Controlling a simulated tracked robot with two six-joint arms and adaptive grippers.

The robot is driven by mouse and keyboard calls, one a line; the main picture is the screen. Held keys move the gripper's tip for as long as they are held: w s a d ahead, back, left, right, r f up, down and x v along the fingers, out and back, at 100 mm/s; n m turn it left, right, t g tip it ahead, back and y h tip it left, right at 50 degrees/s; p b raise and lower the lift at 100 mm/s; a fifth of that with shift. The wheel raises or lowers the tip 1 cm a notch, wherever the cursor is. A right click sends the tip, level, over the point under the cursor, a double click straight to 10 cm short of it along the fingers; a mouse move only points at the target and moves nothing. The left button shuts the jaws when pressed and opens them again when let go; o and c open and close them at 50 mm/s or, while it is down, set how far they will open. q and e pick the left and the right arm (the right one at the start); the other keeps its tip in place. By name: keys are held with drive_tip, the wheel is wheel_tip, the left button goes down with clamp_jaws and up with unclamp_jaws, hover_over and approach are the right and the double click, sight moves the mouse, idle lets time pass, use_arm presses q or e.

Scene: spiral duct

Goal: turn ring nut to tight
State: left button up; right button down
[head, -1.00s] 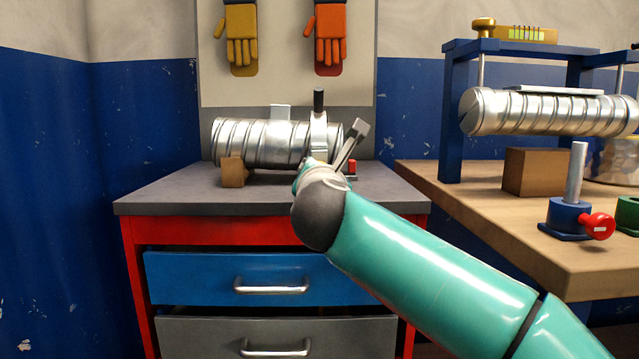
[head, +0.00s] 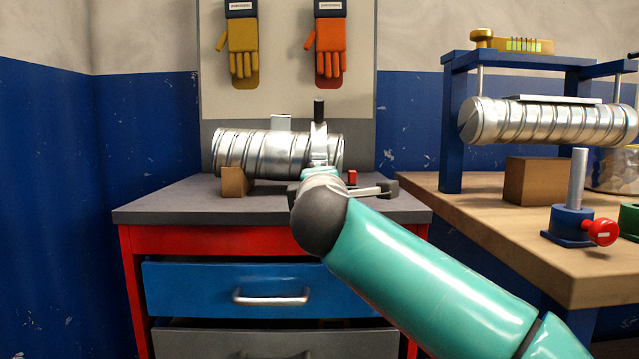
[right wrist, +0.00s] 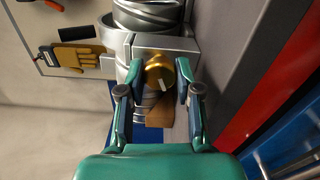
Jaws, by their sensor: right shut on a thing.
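The brass ring nut (right wrist: 157,75) with a pale mark shows in the right wrist view, in front of a grey block (right wrist: 180,46) beside the metal spiral duct. My right gripper (right wrist: 160,70) has one finger on each side of the nut and is shut on it. In the head view the spiral duct (head: 262,152) lies on the cabinet top, with a clamp band (head: 318,143) and black handle near its right end. My right wrist hides the nut there. My left gripper is in neither view.
A brown block (head: 234,182) stands at the duct's front left, and a small red part (head: 352,177) is beside my wrist. At right, a wooden bench (head: 500,222) carries a blue frame (head: 452,125) with another duct (head: 545,121). The cabinet top's left front is clear.

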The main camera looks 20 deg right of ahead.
drive_tip(key=shift+w+a+f+m, duration=0.1)
drive_tip(key=shift+f+m, duration=0.25)
drive_tip(key=shift+m, duration=0.75)
drive_tip(key=c, duration=0.8)
unclamp_jaws()
drive_tip(key=shift+r, duration=0.1)
drive_tip(key=shift+s+a, duration=0.1)
drive_tip(key=shift+s, duration=0.45)
drive_tip(key=v, duration=1.1)
drive_tip(key=shift+r, duration=0.15)
